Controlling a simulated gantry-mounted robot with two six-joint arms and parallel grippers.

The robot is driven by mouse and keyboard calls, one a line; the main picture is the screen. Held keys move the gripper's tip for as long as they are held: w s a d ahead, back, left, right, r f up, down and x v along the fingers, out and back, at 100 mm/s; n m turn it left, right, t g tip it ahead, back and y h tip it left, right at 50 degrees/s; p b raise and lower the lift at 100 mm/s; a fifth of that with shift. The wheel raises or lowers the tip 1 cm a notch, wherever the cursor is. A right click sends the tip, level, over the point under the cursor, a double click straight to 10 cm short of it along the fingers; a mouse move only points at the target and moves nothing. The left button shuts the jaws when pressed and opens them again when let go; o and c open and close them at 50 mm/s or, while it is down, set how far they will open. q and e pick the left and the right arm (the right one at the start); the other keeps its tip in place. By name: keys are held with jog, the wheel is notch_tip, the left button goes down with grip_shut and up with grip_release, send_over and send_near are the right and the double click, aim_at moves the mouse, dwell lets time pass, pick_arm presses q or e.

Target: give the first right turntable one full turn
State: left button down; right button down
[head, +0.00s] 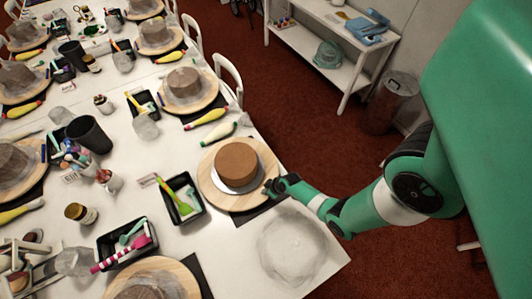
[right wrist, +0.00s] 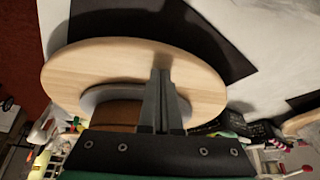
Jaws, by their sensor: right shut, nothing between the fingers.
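The first right turntable (head: 211,176) is a round pale wooden disc near the table's right edge. A brown cake (head: 238,164) sits on a grey board in its middle. My right gripper (head: 272,186) is at the right front rim of the disc. In the right wrist view the shut, empty fingers (right wrist: 161,75) lie over the wooden disc (right wrist: 85,68), beside the grey board and the cake (right wrist: 116,115). I cannot tell whether the fingertips touch the wood. My left gripper is not in view.
A black tray with coloured tools (head: 181,200) stands left of the turntable. A clear crumpled cover (head: 292,246) lies in front of it, near my right arm. A piping bag (head: 219,133) lies behind. More turntables with cakes (head: 186,88) line the table.

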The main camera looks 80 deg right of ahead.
aim_at(272, 173)
jog(key=s+d, duration=0.1)
jog(key=s+d+b, duration=0.1)
jog(key=d, duration=0.1)
jog(key=shift+s+d, duration=0.1)
jog(key=shift+d, duration=0.1)
jog(key=shift+s+d, duration=0.15)
jog(key=shift+d, duration=0.1)
jog(key=d+b, duration=0.1)
jog(key=d, duration=0.1)
jog(key=s+d+b, duration=0.1)
jog(key=d, duration=0.2)
jog(key=shift+s+d+f+b, duration=0.1)
jog(key=shift+d+f+b, duration=0.05)
jog(key=shift+d+b, duration=0.15)
jog(key=shift+d, duration=0.25)
notch_tip(272, 173, up, 9)
jog(key=p, duration=0.8)
jog(key=shift+p, duration=0.4)
